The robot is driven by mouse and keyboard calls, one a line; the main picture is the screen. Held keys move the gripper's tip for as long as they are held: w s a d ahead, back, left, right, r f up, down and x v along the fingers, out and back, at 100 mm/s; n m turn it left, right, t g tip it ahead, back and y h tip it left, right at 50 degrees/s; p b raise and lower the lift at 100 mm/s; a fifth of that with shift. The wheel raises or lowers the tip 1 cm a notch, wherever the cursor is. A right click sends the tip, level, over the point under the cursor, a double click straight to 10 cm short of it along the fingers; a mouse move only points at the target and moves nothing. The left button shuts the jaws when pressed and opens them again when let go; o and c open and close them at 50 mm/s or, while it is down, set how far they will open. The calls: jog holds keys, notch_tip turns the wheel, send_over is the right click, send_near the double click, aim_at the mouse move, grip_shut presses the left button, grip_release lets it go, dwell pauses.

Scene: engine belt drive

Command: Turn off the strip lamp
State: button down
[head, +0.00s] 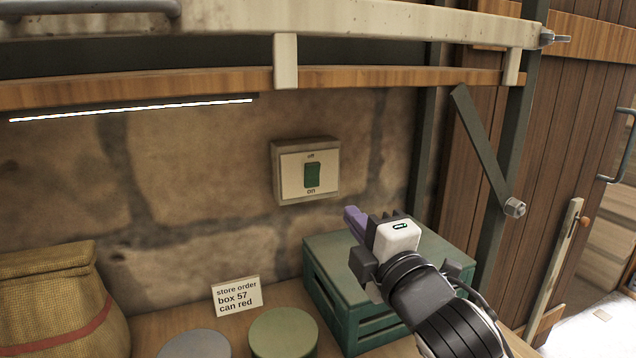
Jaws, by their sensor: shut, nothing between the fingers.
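The strip lamp (130,110) is a thin bright line under the wooden shelf edge at the upper left, and it is lit. A switch box (306,170) is on the stone wall, with a pale plate marked "off" at the top and "on" at the bottom. Its green rocker (312,175) sits in the middle of the plate; I cannot tell for sure which end is pressed in. My gripper (352,216), with purple fingers, is shut and empty. It is below and to the right of the switch, apart from it, in front of the green crate.
A green crate (322,262) stands on the bench below the switch. A card (237,295) reading "store order box 57 can red" stands left of it, by two round lids (283,332). A burlap sack (60,300) is at far left. A shelf (150,85) overhangs the wall.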

aim_at(313, 170)
jog(key=shift+r, duration=0.1)
jog(key=p+x, duration=0.5)
jog(key=x, duration=0.8)
jog(key=shift+s+a+p, duration=0.1)
jog(key=shift+p, duration=0.25)
jog(key=shift+w+a, duration=0.2)
jog(key=shift+w, duration=0.4)
jog(key=shift+w+r+g+p, duration=0.15)
jog(key=shift+g+p, duration=0.25)
jog(key=shift+p, duration=0.1)
